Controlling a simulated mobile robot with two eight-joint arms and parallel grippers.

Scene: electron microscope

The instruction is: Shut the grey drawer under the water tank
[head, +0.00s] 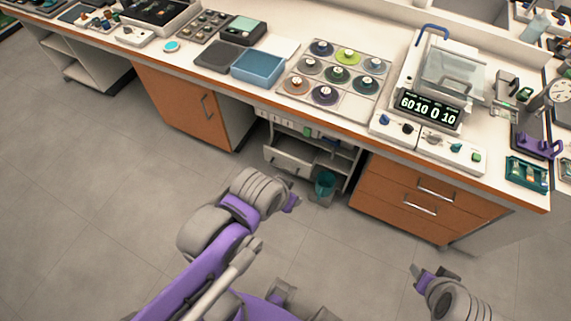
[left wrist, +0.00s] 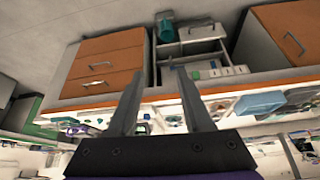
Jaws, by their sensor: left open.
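The pale grey drawer (head: 287,165) is low in the open unit under the bench. Its front has a bar handle and seems to stand out from the unit, pulled partly open. It shows upside down in the left wrist view (left wrist: 202,32). A clear box that may be the water tank (head: 455,72) stands on the bench at the right; it is not straight above this drawer. My left gripper (head: 292,194) is in front of the unit, apart from the drawer; its open, empty jaws show in the left wrist view (left wrist: 163,98). My right gripper (head: 432,271) is low at the right, away from everything.
A teal bin (head: 325,184) stands on the floor just right of the drawer. Orange drawers (head: 425,200) are right of it and an orange cupboard door (head: 185,105) is left. The bench edge overhangs the unit. The floor (head: 90,200) in front is clear.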

